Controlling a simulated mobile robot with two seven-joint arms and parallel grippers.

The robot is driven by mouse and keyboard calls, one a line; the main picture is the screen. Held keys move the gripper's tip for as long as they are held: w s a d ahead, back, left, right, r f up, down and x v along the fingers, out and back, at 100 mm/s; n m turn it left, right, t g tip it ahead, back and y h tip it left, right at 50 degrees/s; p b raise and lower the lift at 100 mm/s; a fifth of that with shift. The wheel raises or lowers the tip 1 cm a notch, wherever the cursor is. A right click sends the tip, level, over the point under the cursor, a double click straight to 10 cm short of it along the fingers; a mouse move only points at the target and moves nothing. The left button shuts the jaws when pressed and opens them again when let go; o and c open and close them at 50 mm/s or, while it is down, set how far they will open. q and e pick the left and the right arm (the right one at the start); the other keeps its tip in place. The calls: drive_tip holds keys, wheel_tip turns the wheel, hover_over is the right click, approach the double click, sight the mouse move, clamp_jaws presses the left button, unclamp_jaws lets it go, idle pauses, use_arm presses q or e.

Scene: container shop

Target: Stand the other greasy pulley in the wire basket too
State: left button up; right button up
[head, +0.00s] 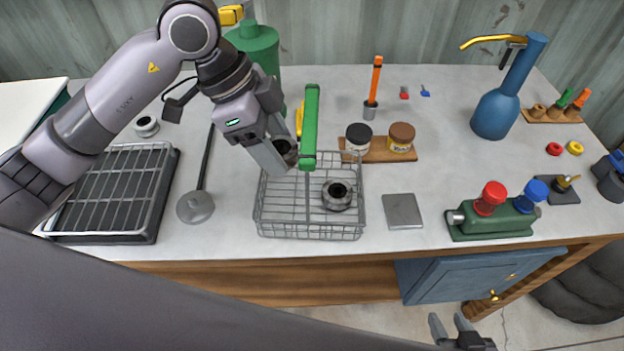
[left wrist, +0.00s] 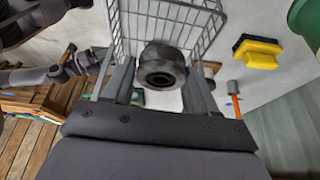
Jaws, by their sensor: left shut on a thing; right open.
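My left gripper (head: 281,151) is shut on a dark greasy pulley (head: 287,147), partly hidden by the fingers. In the left wrist view the held pulley (left wrist: 163,68) sits between the two fingers. It appears over the back left corner of the wire basket (head: 308,236); I cannot tell its exact height or whether it touches the wires. The basket also shows in the left wrist view (left wrist: 205,10). Another dark pulley (head: 338,196) stands inside the basket, right of centre, its hole facing up. My right gripper (head: 460,328) is open and empty, low in front of the bench.
The basket's green handle (head: 310,130) rises beside my left gripper. A drying rack (head: 110,190) and a ladle-like tool (head: 196,207) lie left of the basket. A grey plate (head: 402,211) lies right of it. Two jars stand on a wooden board (head: 378,152) behind.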

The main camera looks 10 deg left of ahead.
use_arm(q)
wheel_tip(320, 180, down, 10)
drive_tip(key=shift+r, duration=0.1)
idle(0.4)
drive_tip(key=o, duration=1.2)
drive_tip(key=v, duration=1.2)
drive_tip(key=shift+s+d, duration=0.1)
